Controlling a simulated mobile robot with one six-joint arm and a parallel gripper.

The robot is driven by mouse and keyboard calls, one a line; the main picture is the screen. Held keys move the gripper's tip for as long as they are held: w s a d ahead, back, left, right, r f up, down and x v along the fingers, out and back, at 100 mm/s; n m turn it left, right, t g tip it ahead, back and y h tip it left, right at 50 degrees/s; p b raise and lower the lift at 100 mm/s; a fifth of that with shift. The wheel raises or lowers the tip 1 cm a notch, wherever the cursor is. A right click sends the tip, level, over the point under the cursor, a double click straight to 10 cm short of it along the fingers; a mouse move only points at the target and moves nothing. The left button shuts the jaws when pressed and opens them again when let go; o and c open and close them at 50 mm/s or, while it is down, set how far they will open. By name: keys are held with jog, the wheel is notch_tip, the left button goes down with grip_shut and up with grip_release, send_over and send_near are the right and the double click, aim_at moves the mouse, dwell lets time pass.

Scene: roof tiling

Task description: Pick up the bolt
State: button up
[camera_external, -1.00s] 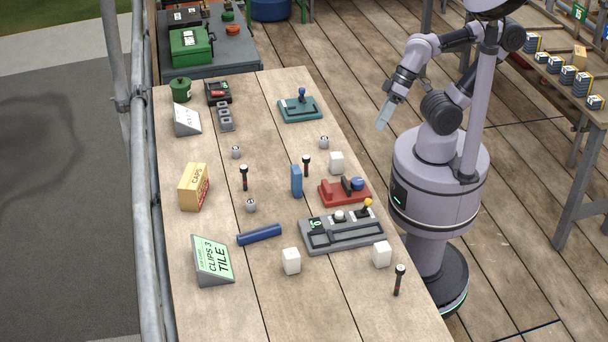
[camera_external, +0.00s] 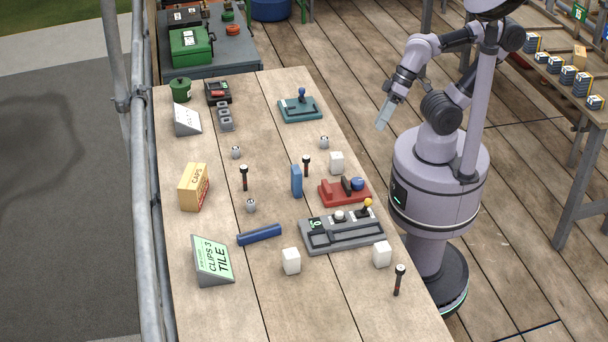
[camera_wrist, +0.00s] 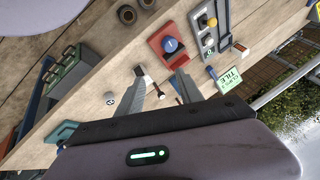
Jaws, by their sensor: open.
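One bolt (camera_external: 244,177) is left of the middle, another (camera_external: 306,165) is near the middle beside a blue block, and a third (camera_external: 399,280) is at the near right. My gripper (camera_external: 383,118) hangs beyond the table's right edge, pointing down, apart from all the bolts. In the wrist view my two fingers (camera_wrist: 164,78) are spread with a gap between them. Small dark and pale parts show around the fingertips there; I cannot tell exactly which bolts they are.
The red fixture (camera_external: 345,194) and the grey tray (camera_external: 342,238) lie along the table's right side. White cubes (camera_external: 291,261), metal nuts (camera_external: 251,205), a blue bar (camera_external: 259,235) and a caps box (camera_external: 194,187) stand around. A teal fixture (camera_external: 300,109) lies farther back.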

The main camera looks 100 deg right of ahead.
jog(key=shift+o, duration=0.6)
jog(key=w+m+g+y+p, duration=0.4)
jog(key=m+p, duration=0.2)
jog(key=p, duration=0.2)
jog(key=m+t+y+p, duration=0.3)
jog(key=m+t, duration=0.6)
jog(key=m, duration=0.9)
send_near(304, 162)
jog(key=shift+h, duration=0.3)
jog(key=x, duration=1.1)
jog(key=shift+w+a+p, duration=0.25)
jog(key=shift+a+p, duration=0.05)
jog(key=shift+p, duration=0.1)
jog(key=shift+r, duration=0.1)
grip_shut()
